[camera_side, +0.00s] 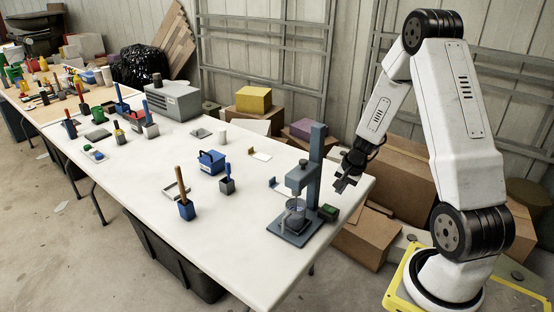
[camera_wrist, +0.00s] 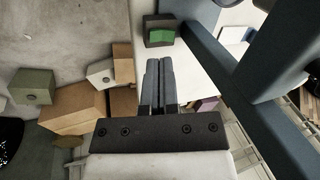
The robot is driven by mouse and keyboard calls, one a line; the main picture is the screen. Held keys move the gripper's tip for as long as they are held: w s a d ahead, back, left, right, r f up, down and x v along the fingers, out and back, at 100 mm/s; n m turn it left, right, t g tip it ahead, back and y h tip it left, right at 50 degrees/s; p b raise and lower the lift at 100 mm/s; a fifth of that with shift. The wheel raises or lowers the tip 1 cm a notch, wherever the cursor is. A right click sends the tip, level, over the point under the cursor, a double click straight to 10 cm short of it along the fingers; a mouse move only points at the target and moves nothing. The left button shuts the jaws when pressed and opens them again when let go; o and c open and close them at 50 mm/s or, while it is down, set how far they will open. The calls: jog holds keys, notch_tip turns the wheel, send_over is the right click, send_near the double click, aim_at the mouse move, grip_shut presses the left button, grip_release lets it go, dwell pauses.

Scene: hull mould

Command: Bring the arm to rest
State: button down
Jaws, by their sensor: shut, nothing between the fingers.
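My gripper (camera_side: 345,183) hangs from the white arm at the right end of the white table, just right of the blue-grey press stand. In the wrist view its two dark fingers (camera_wrist: 159,68) lie side by side, shut, with nothing between them. The arm is bent at its elbow, with the forearm slanting down toward the table end. The gripper looks close to the stand's column; whether they touch cannot be told from the side view.
A blue toolbox (camera_side: 211,162) and brush holders stand leftward. Cardboard boxes (camera_side: 366,238) lie beyond the table end.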

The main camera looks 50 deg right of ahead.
jog(key=s+a+r+n, duration=0.1)
jog(key=a+r+n, duration=0.2)
jog(key=a+n, duration=0.2)
jog(key=s+a+r+n, duration=0.1)
jog(key=a+r+n, duration=0.3)
jog(key=a, duration=0.8)
jog(key=s+a+r+n, duration=0.2)
jog(key=a+r+n, duration=0.1)
jog(key=a+n, duration=0.3)
jog(key=a, duration=0.2)
jog(key=shift+a+r+n+g, duration=0.2)
jog(key=shift+a+n+g, duration=0.1)
jog(key=shift+a+n, duration=0.1)
